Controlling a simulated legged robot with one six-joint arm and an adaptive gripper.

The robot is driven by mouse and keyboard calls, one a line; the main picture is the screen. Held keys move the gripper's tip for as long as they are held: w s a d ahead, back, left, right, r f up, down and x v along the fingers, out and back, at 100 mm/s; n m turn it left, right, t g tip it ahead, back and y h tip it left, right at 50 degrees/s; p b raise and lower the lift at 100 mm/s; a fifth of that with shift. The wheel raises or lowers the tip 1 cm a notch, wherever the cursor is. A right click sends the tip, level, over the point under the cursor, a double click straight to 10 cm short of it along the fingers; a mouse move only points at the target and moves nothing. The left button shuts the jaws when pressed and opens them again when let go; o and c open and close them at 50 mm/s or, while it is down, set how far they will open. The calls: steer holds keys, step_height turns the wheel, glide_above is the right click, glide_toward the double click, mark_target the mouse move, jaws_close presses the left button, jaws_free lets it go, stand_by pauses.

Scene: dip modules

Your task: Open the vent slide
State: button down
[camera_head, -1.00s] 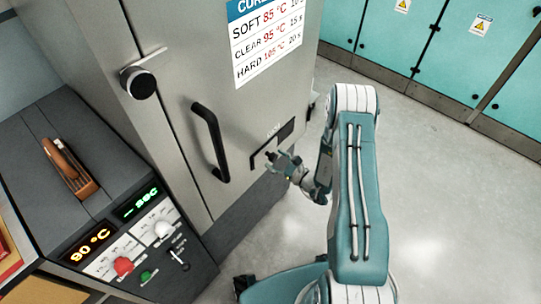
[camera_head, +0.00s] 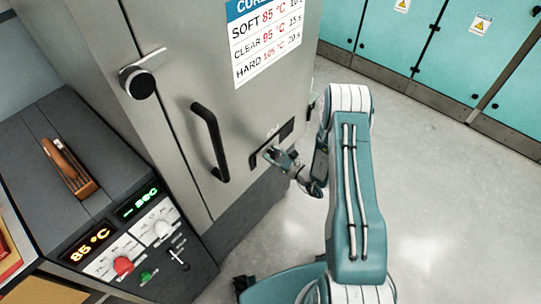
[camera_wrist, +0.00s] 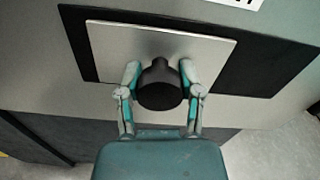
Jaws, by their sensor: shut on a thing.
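The vent slide is a pale metal plate (camera_wrist: 115,45) with a round black knob (camera_wrist: 160,88), set in a black slot (camera_wrist: 265,62) low on the grey cabinet door. In the wrist view, black slot shows widely to the right of the plate and only narrowly to its left. My gripper (camera_wrist: 160,80) is shut on the knob, with one finger on each side of it. In the head view, my gripper (camera_head: 270,153) is at the slot's lower left part, and black slot (camera_head: 286,130) shows to its upper right. The knob is hard to make out there.
A black door handle (camera_head: 211,142) stands out left of the slot. A black round latch (camera_head: 140,83) is above it. A control box (camera_head: 150,238) with knobs and a display reading 85 °C (camera_head: 88,244) stands at lower left. The floor (camera_head: 440,190) to the right is clear.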

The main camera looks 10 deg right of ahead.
steer(key=w+d, duration=0.3)
steer(key=d, duration=0.2)
steer(key=w+d, duration=0.2)
steer(key=shift+w+d, duration=0.2)
steer(key=shift+w, duration=0.1)
steer(key=shift+c, duration=1.3)
jaws_free()
steer(key=shift+w, duration=0.1)
glide_toward(283, 134)
steer(key=v, duration=0.4)
steer(key=shift+s+d+r, duration=0.1)
steer(key=shift+s+d, duration=0.1)
steer(key=shift+s, duration=0.15)
